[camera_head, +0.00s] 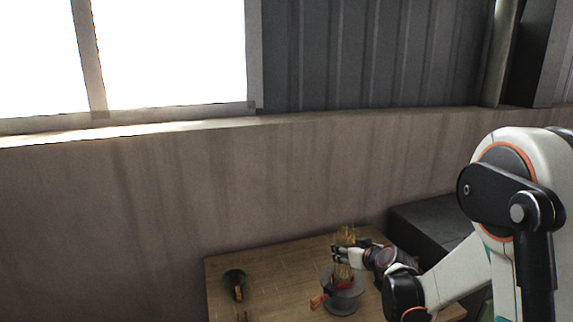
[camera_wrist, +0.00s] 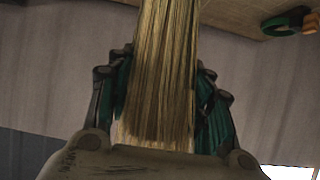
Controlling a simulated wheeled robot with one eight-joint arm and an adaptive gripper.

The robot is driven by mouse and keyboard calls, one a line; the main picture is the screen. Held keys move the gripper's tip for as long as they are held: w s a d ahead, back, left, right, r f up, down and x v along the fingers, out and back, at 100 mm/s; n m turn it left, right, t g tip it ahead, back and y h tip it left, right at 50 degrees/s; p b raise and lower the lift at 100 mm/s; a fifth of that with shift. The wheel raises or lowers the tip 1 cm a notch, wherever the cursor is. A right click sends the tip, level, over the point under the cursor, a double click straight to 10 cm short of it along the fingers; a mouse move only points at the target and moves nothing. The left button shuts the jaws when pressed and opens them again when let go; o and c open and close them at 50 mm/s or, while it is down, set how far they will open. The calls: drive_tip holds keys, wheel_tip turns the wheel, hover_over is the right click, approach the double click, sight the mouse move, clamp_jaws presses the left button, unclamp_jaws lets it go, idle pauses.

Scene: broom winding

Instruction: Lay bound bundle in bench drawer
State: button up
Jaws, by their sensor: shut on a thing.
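A straw-coloured bundle of bristles (camera_wrist: 163,70) fills the middle of the wrist view, between the fingers of my gripper (camera_wrist: 165,85). In the head view the bundle (camera_head: 346,236) stands upright above a grey round stand (camera_head: 343,302) on the bench. My gripper (camera_head: 350,255) reaches in from the right and is shut on the bundle. A red band or part (camera_head: 344,285) shows low on it, near the stand. Whether the bundle touches the stand I cannot tell. No bench drawer can be made out in either view.
The wooden bench top (camera_head: 280,270) stands against the wall. A dark green bowl-like holder (camera_head: 234,280) with an orange-handled item is at its left. An orange piece (camera_head: 318,301) lies beside the stand. A dark box (camera_head: 430,228) stands at the right, near my arm.

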sight(347, 233)
drive_tip(key=shift+a, duration=0.1)
drive_tip(key=shift+c, duration=0.3)
drive_tip(key=shift+r+p, duration=3.35)
drive_tip(key=shift+r, duration=1.85)
drive_tip(key=shift+c, duration=0.2)
drive_tip(key=shift+r+p, duration=0.35)
drive_tip(key=shift+r, duration=0.2)
drive_tip(key=shift+c, duration=1.2)
drive_tip(key=shift+r+p, duration=1.1)
drive_tip(key=shift+r, duration=0.65)
